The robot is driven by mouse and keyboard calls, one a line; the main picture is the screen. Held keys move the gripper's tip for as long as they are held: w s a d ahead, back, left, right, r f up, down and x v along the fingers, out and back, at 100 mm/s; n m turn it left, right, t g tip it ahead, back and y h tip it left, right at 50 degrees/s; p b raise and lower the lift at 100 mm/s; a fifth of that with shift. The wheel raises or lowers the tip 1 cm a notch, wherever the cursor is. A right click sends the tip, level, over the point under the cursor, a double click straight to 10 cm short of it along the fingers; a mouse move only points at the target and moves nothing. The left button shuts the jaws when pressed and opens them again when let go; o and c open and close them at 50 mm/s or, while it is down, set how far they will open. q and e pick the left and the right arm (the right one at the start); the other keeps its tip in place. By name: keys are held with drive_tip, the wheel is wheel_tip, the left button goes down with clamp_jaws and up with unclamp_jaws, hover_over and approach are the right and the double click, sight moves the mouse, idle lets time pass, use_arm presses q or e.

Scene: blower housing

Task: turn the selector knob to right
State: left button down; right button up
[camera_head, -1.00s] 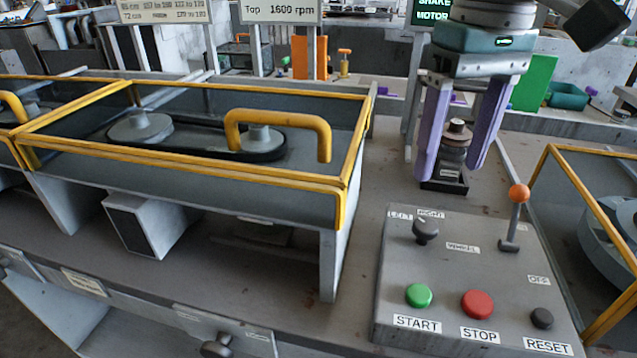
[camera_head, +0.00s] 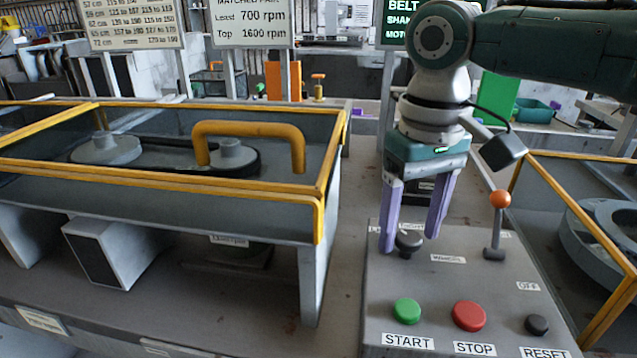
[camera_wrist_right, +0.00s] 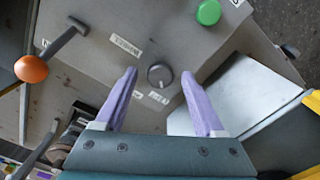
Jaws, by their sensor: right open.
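The selector knob (camera_head: 408,243) is a dark grey knob at the back left of the grey control panel (camera_head: 440,290). In the right wrist view the knob (camera_wrist_right: 159,75) is round with a pale pointer line and lies just beyond the fingertips, between their lines. My right gripper (camera_head: 411,243) is open, its two purple fingers pointing down on either side of the knob in the head view. It also shows in the right wrist view (camera_wrist_right: 158,72), with nothing between the fingers. The fingers partly hide the labels by the knob. My left gripper is not in view.
The panel also bears a green START button (camera_head: 407,311), a red STOP button (camera_head: 469,316), a dark RESET button (camera_head: 537,324) and an orange-tipped lever (camera_head: 499,198) close to the right of my gripper. A yellow-framed guard (camera_head: 319,215) stands to the left.

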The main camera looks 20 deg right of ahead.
drive_tip(key=shift+c, duration=0.2)
clamp_jaws()
idle(0.3)
